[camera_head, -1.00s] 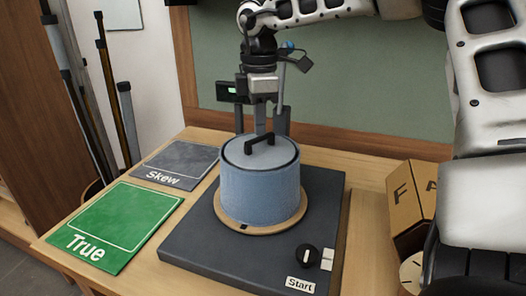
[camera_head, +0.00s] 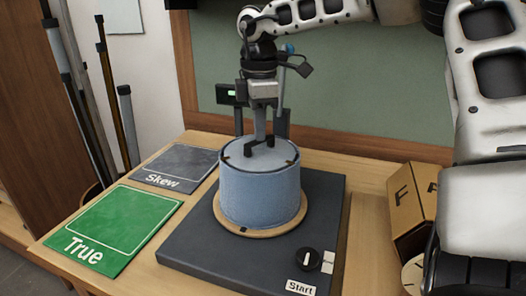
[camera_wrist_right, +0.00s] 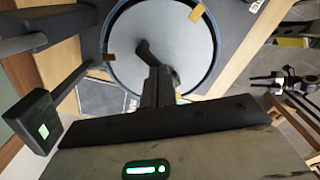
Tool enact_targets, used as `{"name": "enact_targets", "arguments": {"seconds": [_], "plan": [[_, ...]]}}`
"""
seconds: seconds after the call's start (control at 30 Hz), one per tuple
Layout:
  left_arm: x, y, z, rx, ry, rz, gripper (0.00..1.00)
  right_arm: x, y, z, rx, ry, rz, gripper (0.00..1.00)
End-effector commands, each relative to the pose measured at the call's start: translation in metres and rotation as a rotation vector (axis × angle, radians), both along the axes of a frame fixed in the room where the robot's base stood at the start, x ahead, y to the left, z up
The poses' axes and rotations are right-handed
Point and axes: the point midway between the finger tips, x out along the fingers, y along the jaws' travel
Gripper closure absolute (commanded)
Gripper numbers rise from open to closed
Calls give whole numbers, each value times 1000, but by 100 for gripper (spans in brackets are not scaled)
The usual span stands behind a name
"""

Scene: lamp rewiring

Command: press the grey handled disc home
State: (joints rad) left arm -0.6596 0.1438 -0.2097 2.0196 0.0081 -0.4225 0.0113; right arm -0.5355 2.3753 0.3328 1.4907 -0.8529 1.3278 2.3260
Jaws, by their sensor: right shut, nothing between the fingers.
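The grey handled disc (camera_head: 276,156) lies level in the top of a blue fabric-like drum (camera_head: 260,195), inside its dark rim. Small brown tabs show at the rim. The black handle (camera_head: 249,149) stands on the disc, its middle partly hidden by my right gripper (camera_head: 260,138). My right gripper is shut and empty, pointing down with its tips at the handle. In the right wrist view the disc (camera_wrist_right: 190,50) and handle (camera_wrist_right: 145,50) show just beyond the fingers. A small dark jointed shape (camera_wrist_right: 285,80) at the right there may be my left gripper; its jaws are unclear.
The drum stands on a wooden ring (camera_head: 245,231) on a dark base (camera_head: 190,250) with a black knob (camera_head: 309,259) and Start label. A green True mat (camera_head: 105,233) and grey Skew mat (camera_head: 175,165) lie left. A cardboard box (camera_head: 408,205) stands right.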

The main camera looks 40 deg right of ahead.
Motion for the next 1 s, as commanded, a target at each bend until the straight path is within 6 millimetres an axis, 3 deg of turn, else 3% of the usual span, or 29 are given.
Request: {"name": "enact_targets", "arguments": {"seconds": [0.17,1.0], "plan": [[2,-1,-1,-1,-6,1,64,-2,0,0,2,9,0,100],[0,0,40,0,0,0,64,-1,0,69,1,4,-1,100]]}}
